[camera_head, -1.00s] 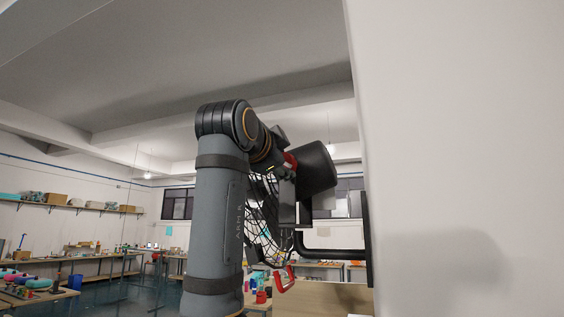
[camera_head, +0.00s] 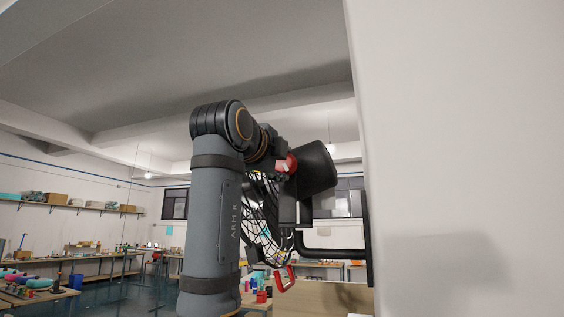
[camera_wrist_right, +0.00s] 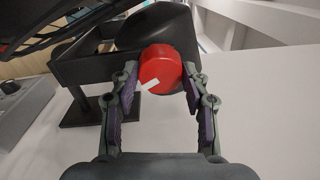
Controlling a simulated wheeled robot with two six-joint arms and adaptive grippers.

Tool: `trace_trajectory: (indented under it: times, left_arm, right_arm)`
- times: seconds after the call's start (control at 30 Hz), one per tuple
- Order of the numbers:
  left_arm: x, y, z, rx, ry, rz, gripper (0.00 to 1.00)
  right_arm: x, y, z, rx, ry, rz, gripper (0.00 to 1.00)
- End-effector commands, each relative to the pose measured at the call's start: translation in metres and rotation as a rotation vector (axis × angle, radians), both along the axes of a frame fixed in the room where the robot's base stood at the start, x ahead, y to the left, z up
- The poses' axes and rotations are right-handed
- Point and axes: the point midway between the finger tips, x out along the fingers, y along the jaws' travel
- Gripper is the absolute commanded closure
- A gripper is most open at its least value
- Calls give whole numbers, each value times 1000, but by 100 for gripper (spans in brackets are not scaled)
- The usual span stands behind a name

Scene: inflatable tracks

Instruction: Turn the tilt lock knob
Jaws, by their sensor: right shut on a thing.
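The tilt lock knob (camera_wrist_right: 160,68) is a round red knob with a white mark on its face. The mark points to the lower left in the right wrist view. The knob sits on the side of a black lamp-like head (camera_head: 316,168) held by a dark bracket. It also shows in the head view as a small red knob (camera_head: 285,163). My right gripper (camera_wrist_right: 159,82) has its two fingers on either side of the knob and is shut on it. In the head view my right arm partly hides the gripper. My left gripper is not in view.
A black tube arm (camera_head: 330,252) joins the head to a wall-side plate. A large pale wall (camera_head: 460,130) fills the right. A red clamp-like handle (camera_head: 285,279) hangs below. Benches with clutter (camera_head: 35,290) stand far left. Black mesh (camera_wrist_right: 50,45) lies near the bracket.

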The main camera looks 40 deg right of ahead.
Motion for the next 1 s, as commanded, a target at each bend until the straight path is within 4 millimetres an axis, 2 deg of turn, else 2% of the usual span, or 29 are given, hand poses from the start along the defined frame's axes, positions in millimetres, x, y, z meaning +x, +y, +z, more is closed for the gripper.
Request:
trace_trajectory:
  times: [0.37,0.4,0.53,0.87,1.0]
  left_arm:
    - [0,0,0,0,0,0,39]
    - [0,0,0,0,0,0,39]
    - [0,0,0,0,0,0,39]
    - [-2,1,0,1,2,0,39]
    - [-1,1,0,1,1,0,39]
  right_arm:
    - [-1,0,0,3,-3,-3,85]
    - [-1,0,0,3,-2,-3,50]
    - [0,0,0,2,-2,-2,32]
    - [-1,2,0,1,-2,0,30]
    - [-9,18,-1,-1,-4,3,30]
